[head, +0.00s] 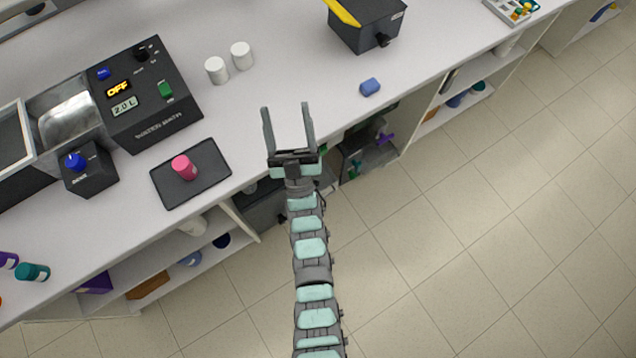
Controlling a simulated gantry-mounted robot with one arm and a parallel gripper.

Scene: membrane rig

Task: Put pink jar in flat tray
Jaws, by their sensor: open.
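A pink jar (184,167) with a white band stands on the flat tray (212,172), a dark, thin slab near the front edge of the bench. The jar is left of the tray's middle. My gripper (286,106) is open and empty, to the right of the tray and apart from it. Its two long fingers point toward the back of the bench. Nothing lies between the fingers except bare bench behind them.
A dark water bath (172,122) and a small box with a blue knob (90,170) stand left of the tray. Two white jars (228,62) stand farther back.

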